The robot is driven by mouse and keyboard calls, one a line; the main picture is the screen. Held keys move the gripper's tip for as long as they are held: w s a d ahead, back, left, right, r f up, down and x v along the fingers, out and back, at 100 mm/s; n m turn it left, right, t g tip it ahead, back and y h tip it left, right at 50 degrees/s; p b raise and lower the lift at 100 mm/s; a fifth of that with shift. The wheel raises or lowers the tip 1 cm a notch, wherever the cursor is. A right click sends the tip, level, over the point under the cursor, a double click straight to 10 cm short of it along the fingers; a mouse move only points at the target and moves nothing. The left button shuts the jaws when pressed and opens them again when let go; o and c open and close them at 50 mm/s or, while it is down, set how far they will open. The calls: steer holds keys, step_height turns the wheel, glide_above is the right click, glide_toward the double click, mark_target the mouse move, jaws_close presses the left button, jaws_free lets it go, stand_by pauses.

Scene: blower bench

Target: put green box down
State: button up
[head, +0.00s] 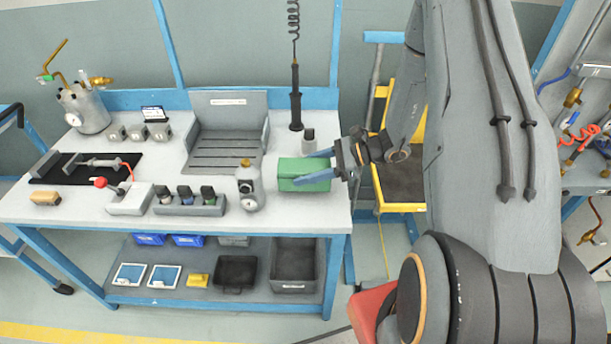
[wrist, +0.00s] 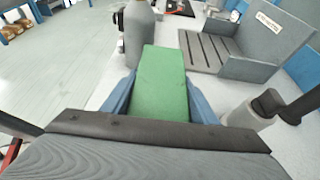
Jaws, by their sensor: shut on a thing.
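The green box (head: 300,174) is at the right end of the bench top (head: 225,235) in the head view. My gripper (head: 318,166) reaches in from the right, and its blue fingers are shut on the box. In the wrist view the green box (wrist: 161,85) lies between the two blue fingers (wrist: 160,100), one along each side. The box looks level. Whether its underside touches the bench top cannot be told.
A grey bottle with a gauge (head: 249,188) stands just left of the box. A small grey cylinder (head: 308,140) and an upright black tool (head: 296,100) stand behind it. A grey slotted fixture (head: 228,140) is at the back left. A yellow cart (head: 403,195) is right of the bench.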

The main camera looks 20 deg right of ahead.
steer(key=shift+f+p, duration=0.3)
steer(key=shift+f, duration=1)
steer(key=shift+f, duration=0.15)
steer(key=o, duration=1.7)
steer(key=shift+c, duration=0.2)
